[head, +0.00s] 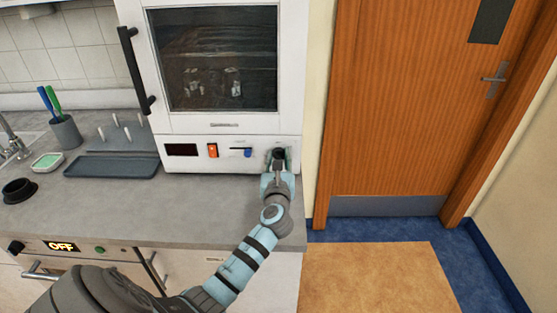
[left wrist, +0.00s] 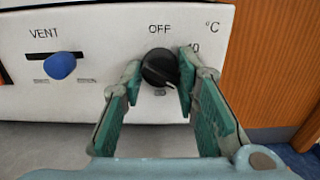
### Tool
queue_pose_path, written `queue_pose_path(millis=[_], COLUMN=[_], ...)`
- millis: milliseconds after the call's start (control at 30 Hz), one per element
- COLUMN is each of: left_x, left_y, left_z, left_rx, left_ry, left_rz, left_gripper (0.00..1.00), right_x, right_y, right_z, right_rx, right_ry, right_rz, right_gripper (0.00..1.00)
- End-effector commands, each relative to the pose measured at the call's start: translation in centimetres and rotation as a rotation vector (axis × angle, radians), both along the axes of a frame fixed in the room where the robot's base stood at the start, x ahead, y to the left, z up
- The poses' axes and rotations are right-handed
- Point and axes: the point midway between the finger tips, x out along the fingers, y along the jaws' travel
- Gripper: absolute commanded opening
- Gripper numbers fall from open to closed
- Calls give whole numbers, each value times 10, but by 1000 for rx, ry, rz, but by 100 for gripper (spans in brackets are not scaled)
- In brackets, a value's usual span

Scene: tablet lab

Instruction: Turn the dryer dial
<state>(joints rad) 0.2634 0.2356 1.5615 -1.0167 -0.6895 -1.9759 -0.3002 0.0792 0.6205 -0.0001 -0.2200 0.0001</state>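The dryer (head: 225,122) is a white cabinet with a dark glass door, standing on the counter. Its black round dial (left wrist: 158,67) is at the right end of the front panel, below the "OFF" mark; its pale line points to the lower right. My left gripper (head: 277,163) is at the dial and mostly covers it in the head view. In the left wrist view the fingers of the gripper (left wrist: 160,86) stand either side of the dial. A small gap shows at the left finger; the right finger overlaps the dial's edge. My right gripper is not in view.
A blue vent slider (left wrist: 62,65) is left of the dial, with an orange switch (head: 212,150) and a dark display (head: 182,150) further left. A grey tray (head: 112,172) lies on the counter (head: 150,215). A wooden door (head: 400,100) is at right.

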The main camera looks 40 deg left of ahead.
Motion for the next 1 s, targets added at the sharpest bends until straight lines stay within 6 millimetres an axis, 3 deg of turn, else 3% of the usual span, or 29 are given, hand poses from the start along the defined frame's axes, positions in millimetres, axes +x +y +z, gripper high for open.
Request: queue_pose_path(millis=[33,100,567,1000], left_x=[0,0,0,1], left_y=[0,0,-1,-1], left_z=[0,0,-1,-1], left_rx=[0,0,-74,-362], left_ry=[0,0,-54,-272], left_rz=[-1,-1,-1,-1], left_gripper=[10,1,1,1], right_x=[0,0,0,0], right_y=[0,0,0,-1], right_z=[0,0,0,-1], right_rx=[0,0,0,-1], right_ry=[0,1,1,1], right_rz=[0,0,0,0], right_gripper=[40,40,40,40])
